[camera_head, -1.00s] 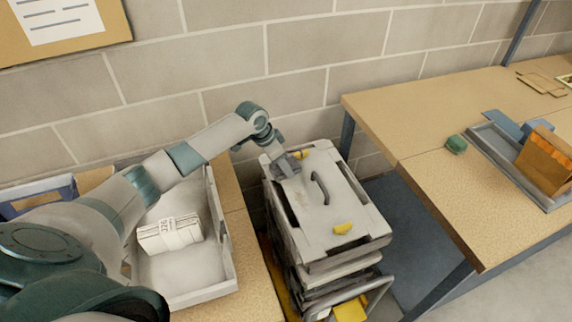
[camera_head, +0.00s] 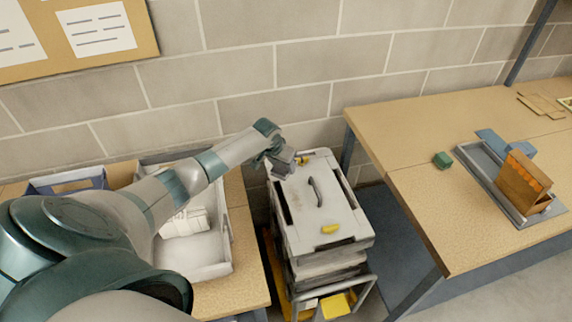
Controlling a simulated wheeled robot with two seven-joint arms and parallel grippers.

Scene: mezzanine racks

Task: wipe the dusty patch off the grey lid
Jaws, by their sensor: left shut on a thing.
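The grey lid (camera_head: 336,211) tops a stack of cases, with a dark handle (camera_head: 315,191) in its middle and yellow latches at front and back. A faint brownish dusty patch (camera_head: 296,199) shows on its left part, left of the handle. My left gripper (camera_head: 284,162) is over the lid's back left corner, shut on a small grey block-like thing, mostly hidden by the fingers. I cannot tell whether that thing touches the lid. My right gripper is not in view.
A grey bin (camera_head: 200,268) with a white bundle (camera_head: 187,222) stands left of the lid. A brick wall is behind.

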